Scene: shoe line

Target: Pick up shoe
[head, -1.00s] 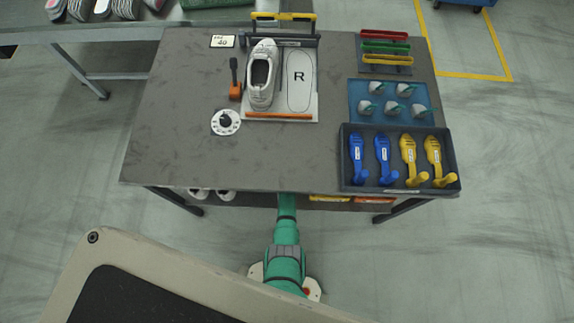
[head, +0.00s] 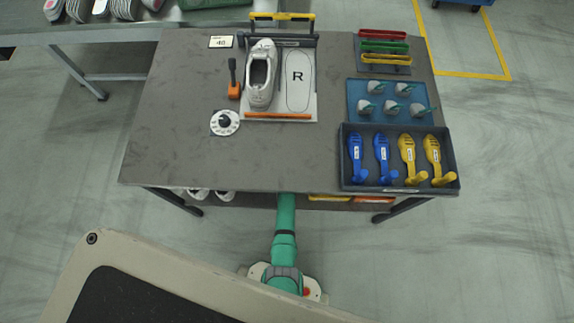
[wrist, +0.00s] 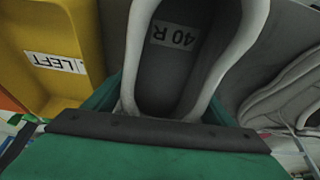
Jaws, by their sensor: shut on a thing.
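A white shoe (wrist: 137,45) with a grey insole marked "40 R" fills the middle of the wrist view, its heel end toward me. My gripper (wrist: 165,103) is shut on this heel end, with green finger parts on both sides of it. The toe is out of view. In the head view my gripper is hidden under the tabletop; only my green arm shows at the front edge. Another white shoe (head: 262,88) stands on the left side of a fixture board, beside an empty sole outline marked "R" (head: 298,78).
A yellow bin (wrist: 85,20) labelled "LEFT" is close on the left, and another light shoe (wrist: 290,90) on the right. The tabletop (head: 180,150) above has a dark tray (head: 396,136) with blue and yellow tools. White shoes (head: 198,194) show under its front edge.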

